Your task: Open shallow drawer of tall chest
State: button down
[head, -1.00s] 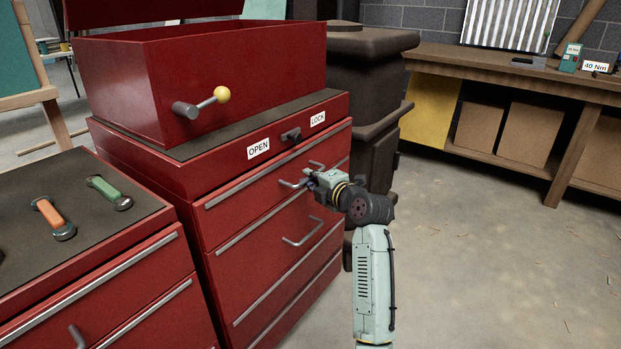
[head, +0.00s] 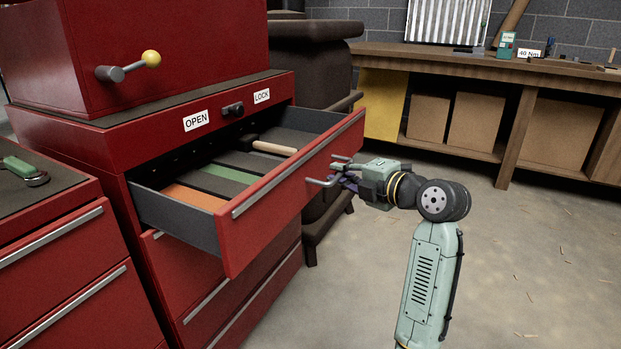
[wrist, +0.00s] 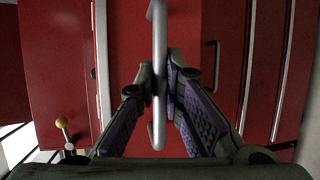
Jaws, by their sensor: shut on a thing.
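The tall red chest (head: 108,123) stands at the left of the head view. Its shallow top drawer (head: 291,193) is pulled well out. Inside it I see orange and green compartments and a tool with a pale wooden handle (head: 274,148). My gripper (head: 343,179) is at the drawer's front, shut on its metal handle (head: 322,183). In the wrist view the handle (wrist: 159,40) runs between the two purple-padded fingers of my gripper (wrist: 160,88). A lock knob (head: 233,109) sits between the OPEN and LOCK labels.
A lower red cabinet (head: 62,275) stands at the left front. A dark stove-like body (head: 312,60) stands behind the chest. A wooden workbench (head: 440,54) with boxes below lines the back wall.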

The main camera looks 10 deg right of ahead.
jog(key=s+d+b, duration=0.1)
jog(key=s+d, duration=0.3)
jog(key=d, duration=0.2)
jog(key=shift+s+d+b, duration=0.25)
jog(key=shift+s+b, duration=0.1)
jog(key=shift+b, duration=0.05)
jog(key=c, duration=1.7)
grip_release()
jog(key=v, duration=1.2)
jog(key=shift+r, duration=0.1)
